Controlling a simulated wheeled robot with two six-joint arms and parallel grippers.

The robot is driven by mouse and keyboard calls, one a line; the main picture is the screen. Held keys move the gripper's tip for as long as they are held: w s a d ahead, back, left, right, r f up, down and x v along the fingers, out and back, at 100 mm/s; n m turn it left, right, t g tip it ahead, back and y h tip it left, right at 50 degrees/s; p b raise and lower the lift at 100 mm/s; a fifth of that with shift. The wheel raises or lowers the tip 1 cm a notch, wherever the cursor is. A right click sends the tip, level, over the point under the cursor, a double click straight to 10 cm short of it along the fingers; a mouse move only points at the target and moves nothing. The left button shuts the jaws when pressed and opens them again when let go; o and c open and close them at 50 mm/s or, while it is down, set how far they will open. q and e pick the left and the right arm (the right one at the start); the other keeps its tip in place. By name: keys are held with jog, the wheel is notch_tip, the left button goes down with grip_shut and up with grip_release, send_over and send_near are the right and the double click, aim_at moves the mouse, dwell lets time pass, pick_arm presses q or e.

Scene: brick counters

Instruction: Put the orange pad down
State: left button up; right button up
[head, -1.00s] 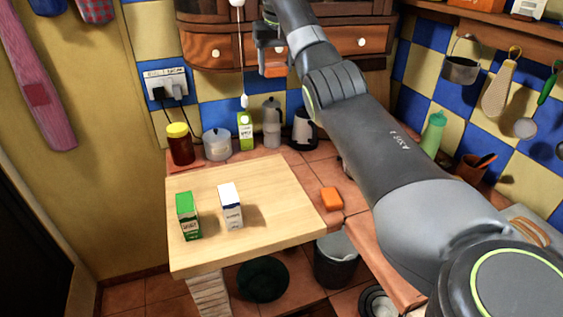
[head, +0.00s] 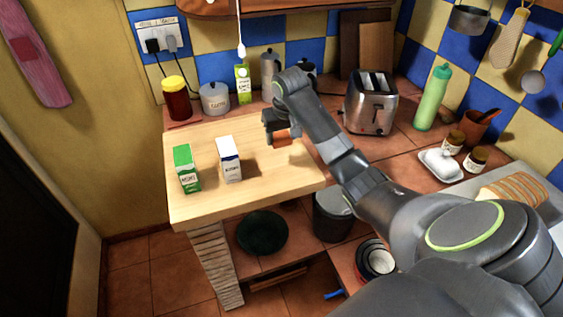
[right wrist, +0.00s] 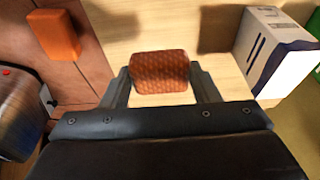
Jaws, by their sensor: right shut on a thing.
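My right gripper (head: 281,132) is shut on the orange pad (head: 282,140), low over the right part of the pale wooden tabletop (head: 215,205). In the right wrist view, the orange pad (right wrist: 160,72) has a fine pattern and sits between the two fingers of my right gripper (right wrist: 160,82). I cannot tell whether the pad touches the wood. My left gripper is not in view.
A blue-white carton (head: 229,160) and a green carton (head: 186,170) stand left of the gripper. Another orange block (right wrist: 55,33) lies on the tiled counter in the wrist view. A toaster (head: 371,105) stands right. The tabletop's front is clear.

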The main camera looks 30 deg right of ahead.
aim_at(281, 164)
notch_tip(281, 164, down, 9)
jog(key=shift+r+p, duration=0.2)
jog(key=shift+p, duration=0.25)
jog(key=shift+f, duration=0.15)
jog(key=o, duration=1)
jog(key=shift+o, duration=0.2)
jog(key=v, duration=1.2)
jog(key=shift+b, duration=0.3)
